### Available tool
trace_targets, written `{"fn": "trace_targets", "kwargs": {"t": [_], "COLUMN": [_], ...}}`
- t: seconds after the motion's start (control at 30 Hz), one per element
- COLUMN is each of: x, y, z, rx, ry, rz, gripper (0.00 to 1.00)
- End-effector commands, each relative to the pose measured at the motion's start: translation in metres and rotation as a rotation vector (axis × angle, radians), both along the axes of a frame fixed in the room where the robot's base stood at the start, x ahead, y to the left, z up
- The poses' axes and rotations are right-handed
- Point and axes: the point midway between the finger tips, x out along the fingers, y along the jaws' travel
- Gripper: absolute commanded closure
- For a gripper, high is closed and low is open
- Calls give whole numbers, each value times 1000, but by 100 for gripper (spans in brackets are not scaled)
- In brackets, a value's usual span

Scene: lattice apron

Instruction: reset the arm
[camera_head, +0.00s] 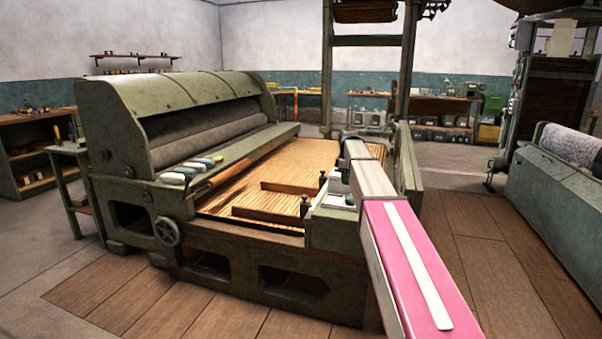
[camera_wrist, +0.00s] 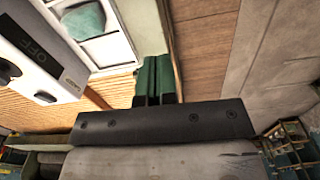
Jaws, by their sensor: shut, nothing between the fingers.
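My pink, white and grey arm reaches from the lower right of the head view over the right end of the large green machine (camera_head: 235,240). Its far end is small there, and the fingers cannot be made out. In the wrist view my gripper (camera_wrist: 156,85) shows as a dark crossbar with two narrow fingers close together. It is shut, with nothing seen held. It is above the machine's edge, beside a pale tray (camera_wrist: 112,52) with a green pad or cloth (camera_wrist: 83,20) in it. A white device (camera_wrist: 38,52) marked OFF is at the left.
The slatted wooden bed (camera_head: 290,160) lies left of my arm, with several small bundles (camera_head: 180,174) along the machine's ledge. A green upright panel (camera_head: 408,165) stands just right of the arm. Plank floor (camera_head: 470,230) is clear between this machine and another machine (camera_head: 560,195) at right.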

Motion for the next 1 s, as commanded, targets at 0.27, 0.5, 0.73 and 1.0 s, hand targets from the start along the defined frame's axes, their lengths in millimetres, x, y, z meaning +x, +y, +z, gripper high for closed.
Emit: {"fn": "trace_targets", "kwargs": {"t": [0.27,0.5,0.73,1.0], "x": [-34,-81,-168,-280], "y": [0,0,0,0], "z": [-43,-98,-176,-249], "rx": [0,-1,-1,0], "ry": [1,1,1,0], "rz": [-114,-280,-558,-915], "gripper": [100,100,100,100]}}
